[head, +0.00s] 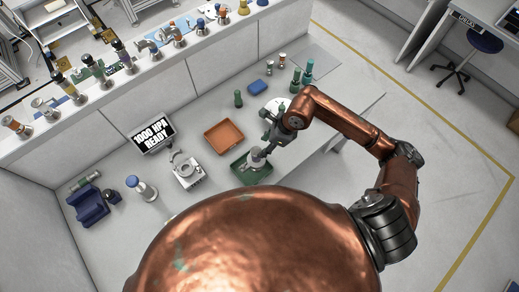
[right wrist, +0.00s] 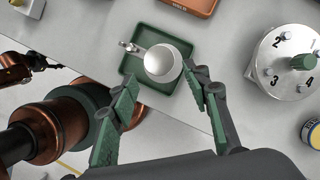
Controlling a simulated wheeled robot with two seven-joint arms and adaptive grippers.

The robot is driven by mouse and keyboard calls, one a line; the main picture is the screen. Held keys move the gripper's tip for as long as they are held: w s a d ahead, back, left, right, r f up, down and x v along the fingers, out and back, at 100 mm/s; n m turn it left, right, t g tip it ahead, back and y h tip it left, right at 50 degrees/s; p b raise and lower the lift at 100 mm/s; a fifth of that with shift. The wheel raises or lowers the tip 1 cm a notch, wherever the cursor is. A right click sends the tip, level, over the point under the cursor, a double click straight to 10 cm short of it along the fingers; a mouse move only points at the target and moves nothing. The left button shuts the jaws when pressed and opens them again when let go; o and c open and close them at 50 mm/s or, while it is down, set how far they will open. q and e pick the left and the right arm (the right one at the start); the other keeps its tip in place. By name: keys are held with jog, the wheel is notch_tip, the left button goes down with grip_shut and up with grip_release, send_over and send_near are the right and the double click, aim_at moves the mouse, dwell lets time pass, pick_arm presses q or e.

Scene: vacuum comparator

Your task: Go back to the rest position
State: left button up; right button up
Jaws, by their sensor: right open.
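My right gripper (head: 264,146) is over the green tray (head: 238,168) on the bench. In the right wrist view the gripper (right wrist: 160,72) is open, with its two green-padded fingers apart. A round silver metal piece (right wrist: 160,62) with a small side fitting sits in the green tray (right wrist: 176,101), between and beyond the fingertips. I cannot tell whether a finger touches it; the gripper looks empty. The same piece shows partly in the head view (head: 257,155). I do not see my left gripper.
An orange tray (head: 223,136), a display reading "1000 HPA READY" (head: 152,134), a metal instrument (head: 186,171) and a blue holder (head: 88,206) stand on the bench. A numbered disc with a green knob (right wrist: 284,62) is right of the gripper. Green cylinders (head: 307,74) stand farther back.

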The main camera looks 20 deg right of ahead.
jog(key=shift+v, duration=1.05)
